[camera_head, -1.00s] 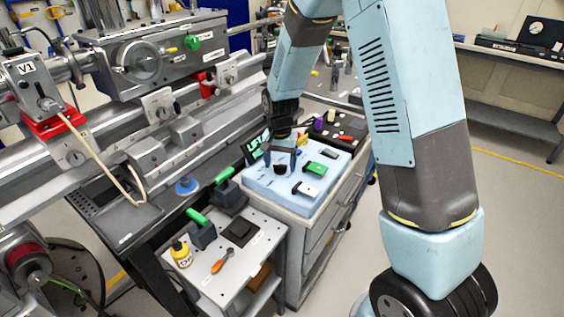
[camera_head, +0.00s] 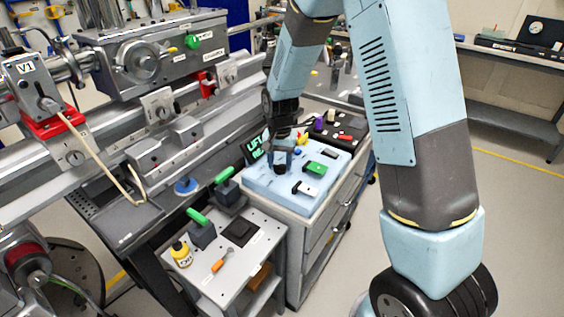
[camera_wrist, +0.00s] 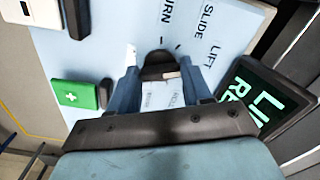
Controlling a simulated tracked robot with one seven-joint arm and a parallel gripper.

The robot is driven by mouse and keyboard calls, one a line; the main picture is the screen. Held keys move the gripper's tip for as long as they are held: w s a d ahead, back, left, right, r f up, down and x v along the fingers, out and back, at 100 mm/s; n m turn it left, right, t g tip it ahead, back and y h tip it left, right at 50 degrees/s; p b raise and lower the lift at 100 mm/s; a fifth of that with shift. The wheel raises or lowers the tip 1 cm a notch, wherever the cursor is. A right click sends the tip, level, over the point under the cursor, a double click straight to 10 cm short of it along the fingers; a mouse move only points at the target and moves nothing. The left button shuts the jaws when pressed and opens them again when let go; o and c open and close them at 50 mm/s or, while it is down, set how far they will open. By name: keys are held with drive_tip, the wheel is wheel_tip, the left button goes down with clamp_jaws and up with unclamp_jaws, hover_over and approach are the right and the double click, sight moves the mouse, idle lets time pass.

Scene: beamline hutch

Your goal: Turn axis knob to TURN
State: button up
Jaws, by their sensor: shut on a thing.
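The axis knob (camera_wrist: 157,66) is a dark round knob with a pale pointer mark, on a light blue panel (camera_head: 262,188). The panel also shows in the wrist view (camera_wrist: 55,52) and bears the printed words TURN, SLIDE and LIFT near the knob. My gripper (camera_head: 282,166) is down at the panel. In the wrist view its blue fingers (camera_wrist: 161,72) stand on either side of the knob and are shut on it.
A green block (camera_head: 316,168) and a black-and-white piece (camera_head: 305,188) sit on the panel to the right. A tool cart (camera_head: 262,232) stands in front.

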drive_tip(key=n, duration=0.3)
drive_tip(key=shift+d+n, duration=0.1)
drive_tip(key=shift+n, duration=0.2)
drive_tip(key=n, duration=0.3)
drive_tip(key=shift+n, duration=0.4)
drive_tip(key=n, duration=0.4)
drive_tip(key=shift+n, duration=2)
drive_tip(key=o, duration=1.1)
drive_tip(key=shift+c, duration=0.2)
